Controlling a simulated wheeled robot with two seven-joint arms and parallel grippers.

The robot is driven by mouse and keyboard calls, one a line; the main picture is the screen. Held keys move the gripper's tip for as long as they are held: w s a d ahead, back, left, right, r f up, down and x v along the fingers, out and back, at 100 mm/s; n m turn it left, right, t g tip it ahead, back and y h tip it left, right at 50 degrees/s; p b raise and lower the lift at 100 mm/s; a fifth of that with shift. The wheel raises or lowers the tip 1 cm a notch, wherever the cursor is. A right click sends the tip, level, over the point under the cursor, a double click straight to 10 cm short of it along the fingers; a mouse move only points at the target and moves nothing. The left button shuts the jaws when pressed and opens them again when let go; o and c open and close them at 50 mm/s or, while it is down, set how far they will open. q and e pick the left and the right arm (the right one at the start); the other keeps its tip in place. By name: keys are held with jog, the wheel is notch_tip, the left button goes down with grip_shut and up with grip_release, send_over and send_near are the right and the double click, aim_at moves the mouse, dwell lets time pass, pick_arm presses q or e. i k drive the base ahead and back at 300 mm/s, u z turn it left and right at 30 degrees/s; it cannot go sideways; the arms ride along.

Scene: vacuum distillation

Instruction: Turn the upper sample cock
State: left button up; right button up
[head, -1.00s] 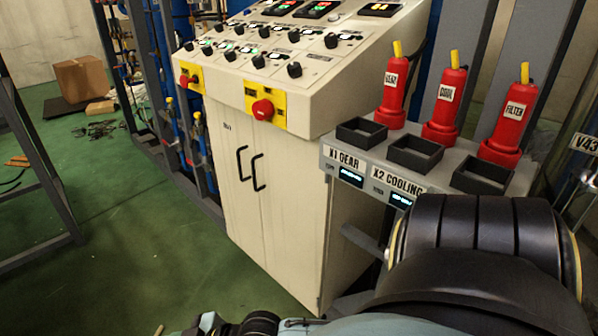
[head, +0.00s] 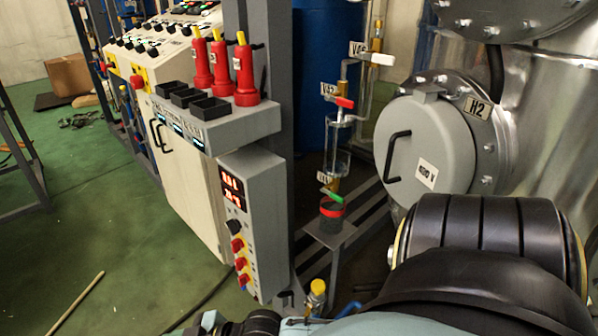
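A column of sampling pipework stands right of centre. Its top cock has a white lever (head: 376,59) pointing right, beside a tag. Below it, a cock with a red lever (head: 344,102) sits above a clear glass vessel (head: 337,155). At the bottom, a cock with a green lever (head: 331,195) sits above a dark cup with a red rim (head: 331,214) on a small stand. The tags begin with V4; their last digits are too small to read surely. The frames do not show which cock is called the upper one. Neither gripper is in view.
A large metal vessel with a round hatch (head: 428,150) stands right of the cocks. A grey control box (head: 250,222) and a shelf with red bottles (head: 221,65) stand to the left. A stick (head: 78,303) lies on the green floor (head: 60,235), which is open at left.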

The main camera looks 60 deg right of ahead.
aim_at(341, 102)
jog(key=k, duration=0.9)
jog(key=z, duration=1.1)
jog(key=i, duration=0.65)
jog(key=z, duration=0.05)
